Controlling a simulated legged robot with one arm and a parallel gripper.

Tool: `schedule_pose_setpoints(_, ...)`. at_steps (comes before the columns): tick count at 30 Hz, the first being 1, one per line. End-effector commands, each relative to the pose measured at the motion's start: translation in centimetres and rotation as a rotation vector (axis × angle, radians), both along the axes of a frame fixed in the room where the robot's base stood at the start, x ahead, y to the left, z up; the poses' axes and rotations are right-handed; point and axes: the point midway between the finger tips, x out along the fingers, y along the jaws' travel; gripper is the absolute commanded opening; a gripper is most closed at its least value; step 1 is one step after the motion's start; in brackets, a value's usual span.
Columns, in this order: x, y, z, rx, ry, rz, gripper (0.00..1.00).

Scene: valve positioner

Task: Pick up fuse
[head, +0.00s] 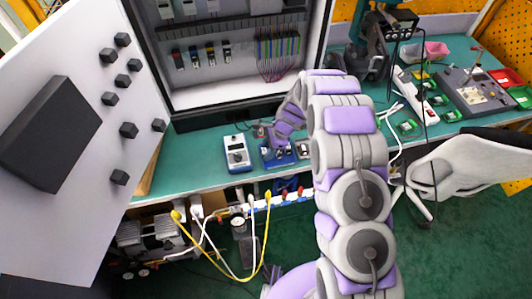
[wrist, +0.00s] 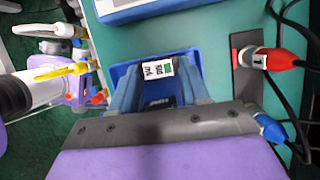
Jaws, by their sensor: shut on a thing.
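The fuse (wrist: 158,69) is a small white block with dark print and a green patch. My gripper (wrist: 161,76) is shut on it, with one finger on each side, in the wrist view. The fuse is over a blue tray (wrist: 119,73); I cannot tell how far above its floor. In the head view my gripper (head: 268,133) is over the same tray (head: 284,161) on the green bench, and the fuse cannot be made out there.
A blue-and-white meter (head: 237,153) stands left of the tray. The open cabinet (head: 230,95) rises behind, and its white door (head: 75,190) stands at left. Red and blue plugs with black cables (wrist: 270,58) lie right of my gripper in the wrist view.

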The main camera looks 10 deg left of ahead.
Motion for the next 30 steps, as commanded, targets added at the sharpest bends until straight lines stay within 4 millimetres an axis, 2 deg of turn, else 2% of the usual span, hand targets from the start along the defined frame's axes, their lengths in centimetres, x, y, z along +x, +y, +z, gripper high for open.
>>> schedule_pose_setpoints(10,0.0,-0.1,0.5,0.001,0.000,0.000,0.16)
schedule_pose_setpoints(14,0.0,0.0,1.7,0.001,-0.002,0.000,0.16)
schedule_pose_setpoints(18,0.0,0.1,3.9,0.001,-0.002,0.000,0.16)
schedule_pose_setpoints(30,-3.7,-6.0,4.3,0.003,0.004,-0.003,0.16)
